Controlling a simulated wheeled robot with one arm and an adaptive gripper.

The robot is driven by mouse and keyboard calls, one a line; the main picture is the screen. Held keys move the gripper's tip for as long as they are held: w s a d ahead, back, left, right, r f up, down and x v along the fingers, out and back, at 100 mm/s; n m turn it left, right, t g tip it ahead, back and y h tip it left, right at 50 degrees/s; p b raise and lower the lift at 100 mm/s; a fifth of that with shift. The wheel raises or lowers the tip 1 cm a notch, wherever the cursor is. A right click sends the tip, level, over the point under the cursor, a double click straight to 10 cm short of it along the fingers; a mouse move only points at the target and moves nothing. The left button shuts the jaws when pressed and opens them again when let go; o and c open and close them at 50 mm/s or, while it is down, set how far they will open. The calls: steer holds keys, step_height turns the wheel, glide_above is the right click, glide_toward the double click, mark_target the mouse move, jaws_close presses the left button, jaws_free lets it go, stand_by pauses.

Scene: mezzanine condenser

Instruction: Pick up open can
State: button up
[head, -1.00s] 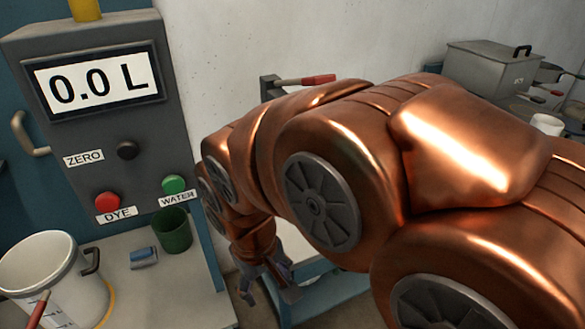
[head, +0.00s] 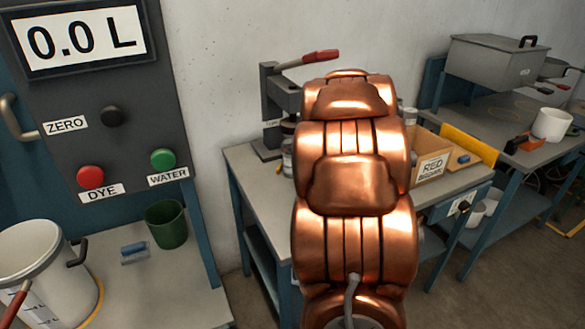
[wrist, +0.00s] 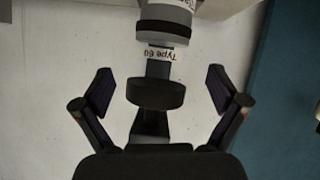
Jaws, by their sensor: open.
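I cannot make out for sure which thing is the open can. In the head view a small jar or can (head: 288,158) stands beside the press (head: 282,95), partly hidden by my arm. A label (wrist: 161,54) reading "Type 60" appears upside down. In the head view my arm hides the gripper.
The press stands on a grey table (head: 245,170) with a cardboard box (head: 432,165) labelled RED. A dispenser panel (head: 110,120), a white bucket (head: 40,265) and a green cup (head: 166,225) are at left. A second bench (head: 500,115) holds a white pot (head: 552,125).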

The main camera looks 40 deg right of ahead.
mark_target(293, 155)
steer(key=f+y, duration=0.1)
steer(key=f, duration=0.1)
steer(key=f+y+b, duration=0.1)
steer(key=f, duration=0.1)
steer(key=d+f+t+y, duration=0.1)
steer(key=f, duration=0.1)
steer(key=shift+w+n, duration=0.4)
steer(key=shift+d+b+x, duration=0.15)
steer(key=shift+x, duration=1.25)
steer(key=shift+d+b+x, duration=0.15)
steer(key=shift+x, duration=1.25)
steer(key=shift+r, duration=0.15)
steer(key=shift+c, duration=0.3)
steer(key=c, duration=1.6)
